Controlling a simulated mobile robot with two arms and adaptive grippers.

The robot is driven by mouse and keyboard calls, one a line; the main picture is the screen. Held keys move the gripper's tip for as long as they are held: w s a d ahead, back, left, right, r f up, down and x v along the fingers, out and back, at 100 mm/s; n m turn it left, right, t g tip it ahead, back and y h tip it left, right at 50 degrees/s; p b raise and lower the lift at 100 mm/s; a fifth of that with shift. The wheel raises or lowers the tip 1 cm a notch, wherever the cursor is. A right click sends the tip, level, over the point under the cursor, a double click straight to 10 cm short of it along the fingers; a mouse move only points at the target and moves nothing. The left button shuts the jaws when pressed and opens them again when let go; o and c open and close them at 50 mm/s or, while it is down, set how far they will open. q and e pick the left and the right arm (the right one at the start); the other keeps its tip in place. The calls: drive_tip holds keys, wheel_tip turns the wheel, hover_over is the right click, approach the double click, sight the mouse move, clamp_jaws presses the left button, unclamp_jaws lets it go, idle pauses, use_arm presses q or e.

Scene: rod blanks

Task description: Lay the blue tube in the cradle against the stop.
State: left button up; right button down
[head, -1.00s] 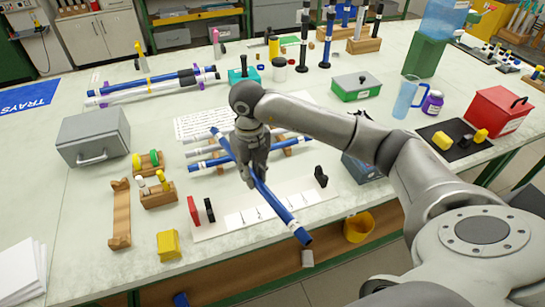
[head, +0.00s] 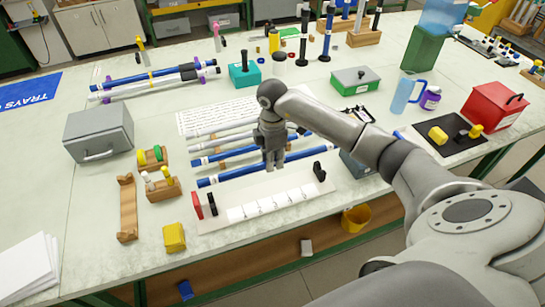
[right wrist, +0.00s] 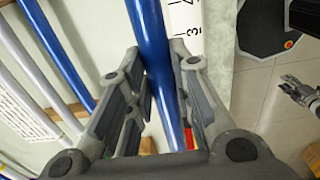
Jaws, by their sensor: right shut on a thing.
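The blue tube (head: 235,173) is held level in my right gripper (head: 274,160), which is shut around its middle. It runs just behind and above the white cradle board and roughly along it. In the right wrist view the blue tube (right wrist: 152,60) passes between the fingers (right wrist: 160,90), beside the numbered strip. The cradle (head: 265,205) has two black supports, one near each end (head: 212,204) (head: 319,171). A red stop (head: 197,206) stands at its left end. My left gripper (right wrist: 294,93) shows small at the right wrist view's edge, its fingers apart.
Behind the held tube, a rack carries another blue tube (head: 222,155) and silver tubes (head: 225,129). A wooden holder (head: 127,210), a yellow block (head: 174,237) and a grey box (head: 98,134) stand left. The table in front of the cradle is narrow.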

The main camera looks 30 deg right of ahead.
drive_tip(key=shift+f+b, duration=2.25)
drive_tip(key=shift+f, duration=0.55)
drive_tip(key=shift+f+b, duration=0.85)
drive_tip(key=shift+f, duration=0.65)
drive_tip(key=shift+w+a, duration=0.1)
drive_tip(key=shift+a, duration=0.4)
drive_tip(key=c, duration=1.2)
unclamp_jaws()
drive_tip(key=shift+r, duration=0.1)
wheel_tip(320, 180, up, 12)
drive_tip(key=shift+f, duration=0.1)
